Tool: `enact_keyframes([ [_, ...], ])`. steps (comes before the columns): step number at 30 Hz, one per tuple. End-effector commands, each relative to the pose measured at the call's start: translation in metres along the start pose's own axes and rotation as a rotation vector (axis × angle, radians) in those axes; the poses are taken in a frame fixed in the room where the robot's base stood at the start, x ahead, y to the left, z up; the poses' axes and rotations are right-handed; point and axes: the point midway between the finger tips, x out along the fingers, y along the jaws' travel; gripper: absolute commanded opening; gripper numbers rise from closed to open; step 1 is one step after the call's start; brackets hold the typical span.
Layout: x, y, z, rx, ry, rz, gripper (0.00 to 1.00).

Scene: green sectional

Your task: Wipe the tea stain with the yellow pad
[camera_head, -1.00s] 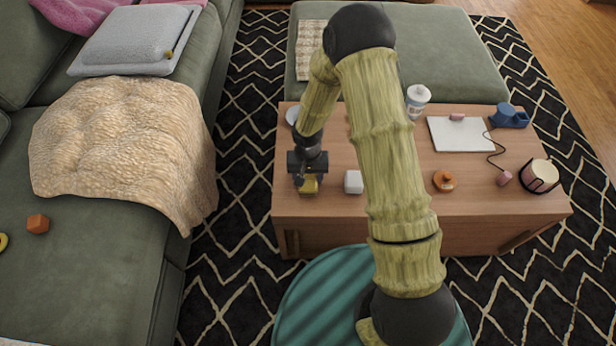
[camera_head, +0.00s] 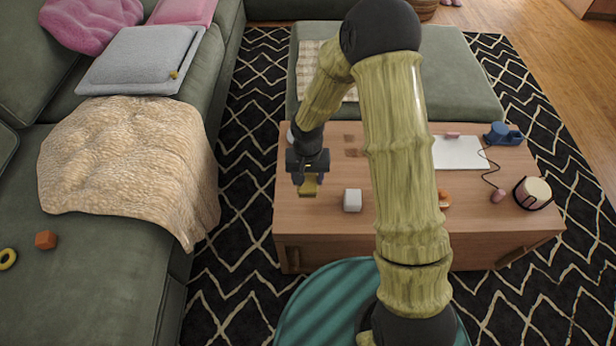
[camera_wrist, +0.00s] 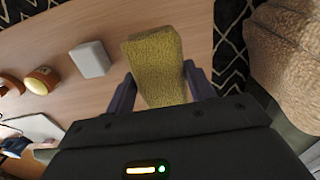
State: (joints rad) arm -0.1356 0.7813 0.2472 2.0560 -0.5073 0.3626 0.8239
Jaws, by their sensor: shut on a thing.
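The yellow pad (camera_head: 308,189) is held in my gripper (camera_head: 308,179) over the left front part of the wooden coffee table (camera_head: 330,227). In the wrist view, the rough-textured pad (camera_wrist: 155,58) sits between the two fingers of my gripper (camera_wrist: 158,84), which are shut on it. I cannot tell how far the pad is above the tabletop. Brown patches, looking like the tea stain (camera_head: 351,153), lie on the tabletop behind and to the right of my gripper. My arm stands close to their right side and may hide some of the stain.
A small white block (camera_head: 352,200) stands right of the pad. An orange item (camera_head: 444,198) is partly behind my arm. A white board (camera_head: 458,153), a blue item (camera_head: 503,134) and a cream-coloured cup (camera_head: 533,192) are on the table's right. The sofa (camera_head: 90,270) is left.

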Motion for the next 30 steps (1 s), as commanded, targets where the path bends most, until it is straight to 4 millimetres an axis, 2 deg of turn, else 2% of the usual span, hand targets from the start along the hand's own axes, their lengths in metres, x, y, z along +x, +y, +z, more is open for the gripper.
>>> enact_keyframes([
  [6, 0.0, 0.0, 0.0, 0.0, 0.0, 0.0, 0.28],
  [7, 0.0, 0.0, 0.0, 0.0, 0.0, 0.0, 0.48],
  [9, 0.0, 0.0, 0.0, 0.0, 0.0, 0.0, 0.36],
  [13, 0.0, 0.002, -0.001, 0.001, 0.001, 0.0, 0.36],
  [16, -0.002, 0.012, -0.007, 0.003, 0.002, 0.0, 0.36],
  [20, -0.006, 0.041, -0.021, 0.001, 0.002, 0.0, 0.36],
  [27, -0.018, 0.112, -0.046, -0.017, 0.003, 0.0, 0.36],
  [30, -0.021, 0.129, -0.05, -0.026, 0.003, -0.001, 0.36],
])
